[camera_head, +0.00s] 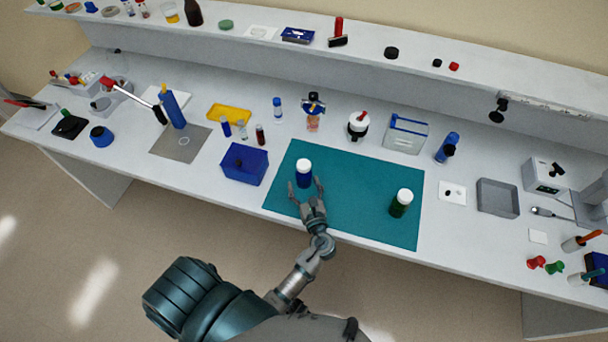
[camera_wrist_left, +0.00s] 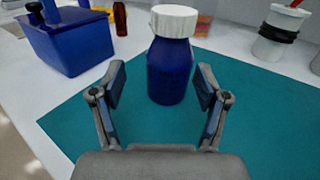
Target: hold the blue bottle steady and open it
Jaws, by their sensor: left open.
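The blue bottle (camera_head: 304,178) stands upright on the teal mat (camera_head: 350,188), with its white cap on. It also shows in the left wrist view (camera_wrist_left: 171,72), straight ahead between the open fingers. My left gripper (camera_head: 308,190) is open just in front of the bottle, with one finger toward each side. In the left wrist view its fingertips (camera_wrist_left: 160,84) are spread wider than the bottle, and a gap shows on both sides. My right gripper is not in view.
A green bottle with a white cap (camera_head: 400,203) stands on the mat's right part. A blue box (camera_head: 244,164) stands at the mat's left edge. A white jar with a black band (camera_head: 358,125) and a yellow tray (camera_head: 229,113) stand behind. The mat between the two bottles is clear.

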